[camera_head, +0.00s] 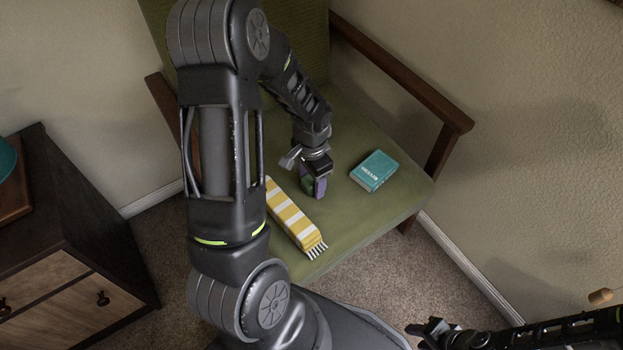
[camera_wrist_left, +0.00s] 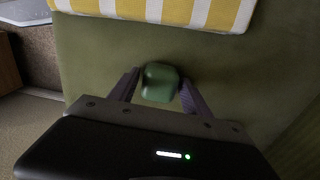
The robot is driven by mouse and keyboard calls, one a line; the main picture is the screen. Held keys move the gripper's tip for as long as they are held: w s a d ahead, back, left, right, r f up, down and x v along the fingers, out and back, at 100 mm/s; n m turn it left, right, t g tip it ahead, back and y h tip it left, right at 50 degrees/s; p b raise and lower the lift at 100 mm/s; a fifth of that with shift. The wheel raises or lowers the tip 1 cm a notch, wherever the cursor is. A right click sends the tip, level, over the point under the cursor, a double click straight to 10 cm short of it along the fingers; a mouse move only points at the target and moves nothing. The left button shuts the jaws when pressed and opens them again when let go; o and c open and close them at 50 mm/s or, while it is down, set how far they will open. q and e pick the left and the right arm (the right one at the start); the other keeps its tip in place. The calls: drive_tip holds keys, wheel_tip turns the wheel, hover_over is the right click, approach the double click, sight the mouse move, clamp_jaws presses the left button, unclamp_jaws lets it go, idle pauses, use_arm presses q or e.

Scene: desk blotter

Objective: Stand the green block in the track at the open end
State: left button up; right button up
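A small green block (camera_wrist_left: 160,83) is between the two purple-grey fingers of my left gripper (camera_wrist_left: 160,92) in the left wrist view. In the head view the left gripper (camera_head: 315,185) points down at the green chair seat, and its fingers and wrist mostly hide the block. The fingers are spread to about the block's width; whether they press on it cannot be told. My right gripper (camera_head: 430,330) is at the lower right of the head view, away from the chair, its fingers too small and dark to read. I see no track in either view.
A yellow and white striped scarf (camera_head: 290,217) lies left of the left gripper, close by. A teal book (camera_head: 374,170) lies to its right. The chair has wooden armrests (camera_head: 400,75). A dark dresser (camera_head: 60,250) stands at left. Seat in front of the book is clear.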

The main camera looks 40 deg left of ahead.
sight(311, 179)
use_arm(q)
drive_tip(key=shift+o, duration=0.9)
drive_tip(key=shift+r, duration=0.45)
wheel_tip(311, 179, up, 12)
drive_tip(key=p, duration=0.3)
drive_tip(key=shift+f, duration=0.25)
drive_tip(key=shift+o, duration=0.4)
drive_tip(key=shift+f, duration=0.1)
